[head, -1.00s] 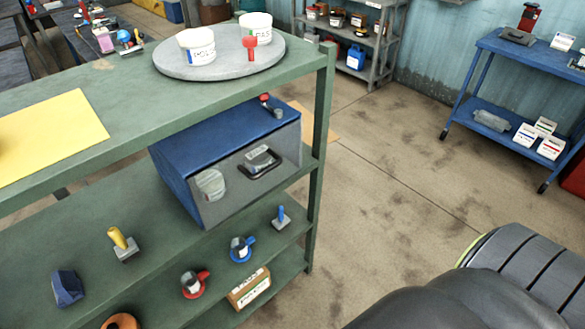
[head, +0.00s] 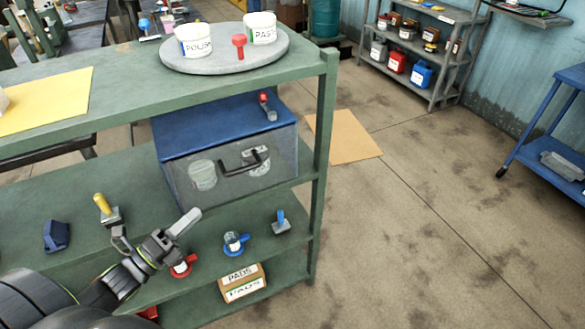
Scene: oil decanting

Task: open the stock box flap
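The stock box (head: 225,127) is a blue-topped box on the upper inner shelf of the green rack. Its grey, see-through-looking front flap (head: 225,185) carries a black handle (head: 245,162) and appears closed. Pale tub-like shapes show on or behind the flap. My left gripper (head: 190,222) comes in from the lower left, in front of the rack and below the box in the picture, apart from the handle. It is seen at an angle, so its opening is unclear. It partly covers a red-based item (head: 184,267). My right gripper is out of view.
The green rack's right post (head: 322,150) stands just right of the box. A red-handled tool (head: 267,107) lies on the box top. A round grey tray (head: 225,68) with tubs sits above. A blue-handled stamp (head: 281,222) and other items stand below. Open floor lies right.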

